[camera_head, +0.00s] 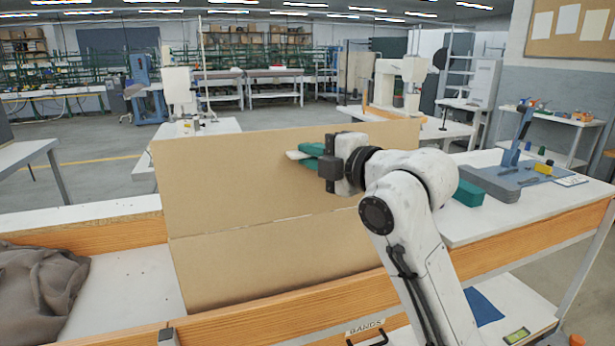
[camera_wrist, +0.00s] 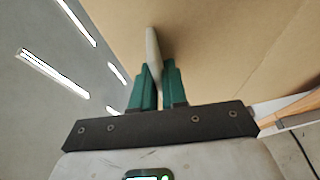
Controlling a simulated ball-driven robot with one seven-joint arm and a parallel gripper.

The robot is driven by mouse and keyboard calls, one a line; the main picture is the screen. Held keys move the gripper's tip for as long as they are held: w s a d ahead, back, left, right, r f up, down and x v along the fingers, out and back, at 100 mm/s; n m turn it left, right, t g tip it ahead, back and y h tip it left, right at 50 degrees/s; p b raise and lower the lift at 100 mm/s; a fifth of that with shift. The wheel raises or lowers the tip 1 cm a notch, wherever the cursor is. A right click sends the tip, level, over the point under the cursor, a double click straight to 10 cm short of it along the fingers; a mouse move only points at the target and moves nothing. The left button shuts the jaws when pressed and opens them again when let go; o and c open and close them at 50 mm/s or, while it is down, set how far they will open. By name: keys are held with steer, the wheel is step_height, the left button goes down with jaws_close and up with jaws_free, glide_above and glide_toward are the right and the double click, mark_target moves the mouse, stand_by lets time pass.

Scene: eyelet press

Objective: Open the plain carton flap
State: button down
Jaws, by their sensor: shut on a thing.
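The plain brown carton (camera_head: 240,275) stands at the bench's front edge, its front face towards me. A large plain flap panel (camera_head: 225,180) stands upright above it, with a crease between the two. My gripper (camera_head: 305,156), with green fingers, is in front of the upper panel, right of its middle. The fingers are shut on a pale, thin, flat piece (camera_wrist: 153,48), whose tip points left in the head view. In the wrist view the piece sticks out between the fingertips (camera_wrist: 156,75), against the brown board (camera_wrist: 220,50). I cannot tell whether it is fixed to the board.
Grey cloth (camera_head: 42,288) lies in the wooden-edged bench section at left. A green block (camera_head: 468,193) and a grey-blue press (camera_head: 497,180) stand on the white bench at right. A drawer labelled BANDS (camera_head: 366,327) is below. Open space shows above the panel.

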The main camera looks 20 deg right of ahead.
steer(key=s+f+n+t+y+b, duration=0.3)
steer(key=s+b, duration=0.4)
steer(key=b, duration=0.9)
steer(key=f+t, duration=0.1)
steer(key=t, duration=0.1)
steer(key=shift+t, duration=0.3)
steer(key=shift+s, duration=0.1)
steer(key=c, duration=1.2)
jaws_free()
steer(key=shift+c, duration=0.2)
steer(key=shift+s, duration=0.1)
steer(key=v, duration=1)
steer(key=shift+s+d+f, duration=0.2)
steer(key=shift+d+f, duration=0.05)
